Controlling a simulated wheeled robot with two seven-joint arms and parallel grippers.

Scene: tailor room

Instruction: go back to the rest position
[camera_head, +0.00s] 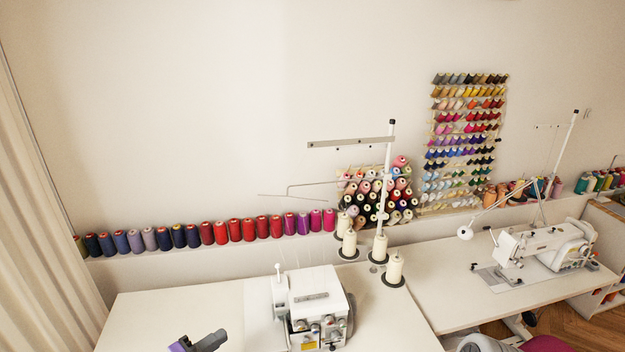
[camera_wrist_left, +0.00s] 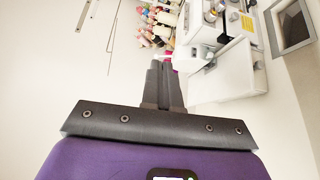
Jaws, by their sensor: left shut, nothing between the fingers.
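My left gripper (camera_head: 205,342) shows at the bottom edge of the head view, over the front part of the left white table (camera_head: 150,310). Its grey fingers are shut with nothing between them. In the left wrist view the shut fingers (camera_wrist_left: 158,70) point toward the white overlock machine, which lies beyond them. In the head view the gripper is to the left of that overlock machine (camera_head: 318,300) and apart from it. My right gripper is not in either view.
Cream thread cones (camera_head: 394,268) stand on the table behind the overlock machine, under a tall thread stand (camera_head: 386,180). A second table (camera_head: 470,285) with a sewing machine (camera_head: 540,245) is on the right. Coloured spools (camera_head: 235,230) line the wall ledge. The left table's left part is clear.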

